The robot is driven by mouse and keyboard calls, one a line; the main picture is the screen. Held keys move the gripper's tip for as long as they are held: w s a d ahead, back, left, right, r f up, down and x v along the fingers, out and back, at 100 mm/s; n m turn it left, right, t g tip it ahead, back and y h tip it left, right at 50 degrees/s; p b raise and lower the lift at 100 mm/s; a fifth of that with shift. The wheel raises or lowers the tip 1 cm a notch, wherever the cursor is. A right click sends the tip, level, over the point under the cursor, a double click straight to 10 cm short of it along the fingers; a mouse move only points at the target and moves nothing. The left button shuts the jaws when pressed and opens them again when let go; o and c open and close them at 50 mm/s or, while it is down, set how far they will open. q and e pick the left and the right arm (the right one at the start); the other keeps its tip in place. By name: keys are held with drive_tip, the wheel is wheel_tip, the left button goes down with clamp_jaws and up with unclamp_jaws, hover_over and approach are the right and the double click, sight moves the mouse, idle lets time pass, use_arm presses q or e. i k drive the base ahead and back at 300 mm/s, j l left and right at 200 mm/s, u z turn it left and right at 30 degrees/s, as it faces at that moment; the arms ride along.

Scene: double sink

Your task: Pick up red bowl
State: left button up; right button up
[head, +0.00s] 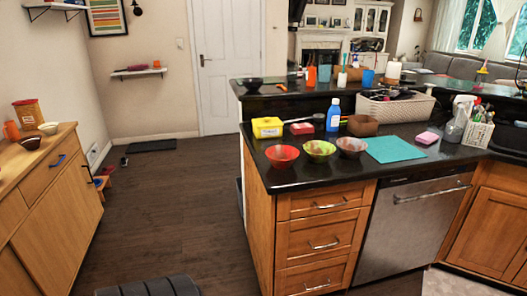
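The red bowl (282,157) stands upright on the black counter (300,178), near its front left corner. It looks orange-red, and its inside shows with nothing clearly in it. A yellow-green bowl (319,151) stands close to its right, and a brownish bowl (351,147) stands to the right of that. Neither of my grippers shows in the head view, so their state and distance from the bowl are hidden.
Behind the bowl are a yellow box (267,127), a blue bottle (333,113) and a raised ledge. A teal mat (395,149) lies to the right. Drawers (323,204) are below the counter. Open dark floor (165,205) lies left, beside a wooden cabinet (52,195).

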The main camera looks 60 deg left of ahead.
sight(282, 157)
drive_tip(key=u, duration=1.5)
